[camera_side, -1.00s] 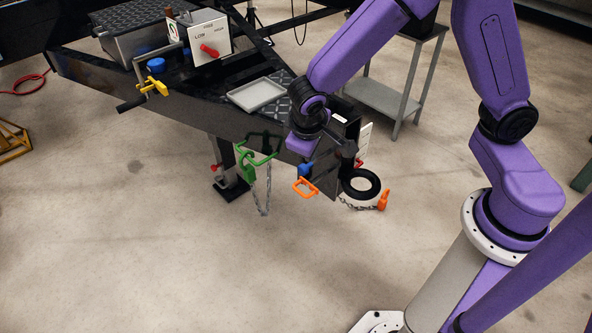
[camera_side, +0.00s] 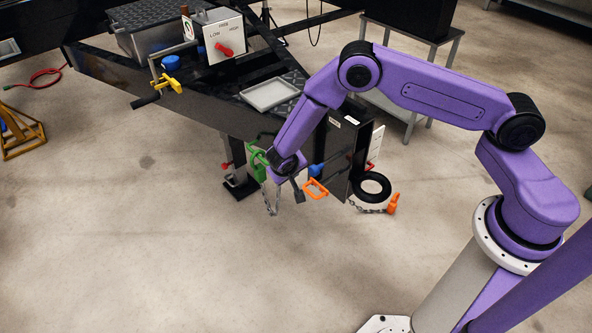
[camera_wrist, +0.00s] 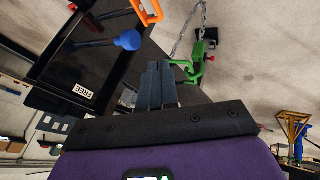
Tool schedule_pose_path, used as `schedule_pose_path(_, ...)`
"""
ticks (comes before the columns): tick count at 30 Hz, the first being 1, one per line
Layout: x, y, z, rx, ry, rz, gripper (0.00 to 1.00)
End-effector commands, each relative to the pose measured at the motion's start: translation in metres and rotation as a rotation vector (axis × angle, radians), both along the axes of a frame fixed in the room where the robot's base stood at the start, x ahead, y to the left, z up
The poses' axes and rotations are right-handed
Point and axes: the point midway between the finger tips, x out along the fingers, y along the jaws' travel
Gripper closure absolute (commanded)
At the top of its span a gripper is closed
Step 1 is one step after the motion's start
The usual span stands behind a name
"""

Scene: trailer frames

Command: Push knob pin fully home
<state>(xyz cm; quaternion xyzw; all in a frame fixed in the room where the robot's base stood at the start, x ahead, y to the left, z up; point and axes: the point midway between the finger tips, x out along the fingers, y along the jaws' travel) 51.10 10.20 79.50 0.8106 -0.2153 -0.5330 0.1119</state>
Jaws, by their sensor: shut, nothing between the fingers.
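In the side view the blue knob (camera_side: 316,170) shows just right of my gripper, above an orange handle. How deep the pin sits cannot be told. My gripper (camera_wrist: 158,68) has its dark fingers together and empty. In the side view my gripper (camera_side: 298,194) hangs low beside the frame, between the green hook and the orange handle, apart from the knob.
A green hook (camera_wrist: 199,58) on a chain is close to my fingertips. An orange handle (camera_wrist: 147,12) is near the knob. A black plate (camera_side: 347,150) and black ring (camera_side: 371,187) stand at right. A second blue knob (camera_side: 171,62) is farther up the frame. The floor in front is clear.

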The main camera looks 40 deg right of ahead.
Motion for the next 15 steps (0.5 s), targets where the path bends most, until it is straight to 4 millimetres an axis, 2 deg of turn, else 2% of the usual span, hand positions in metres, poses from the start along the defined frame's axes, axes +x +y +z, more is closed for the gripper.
schedule_pose_path(12,0.025,-0.037,-0.063,-0.001,0.003,-0.003,1.00)
schedule_pose_path(15,0.025,-0.052,-0.064,0.000,0.003,-0.004,1.00)
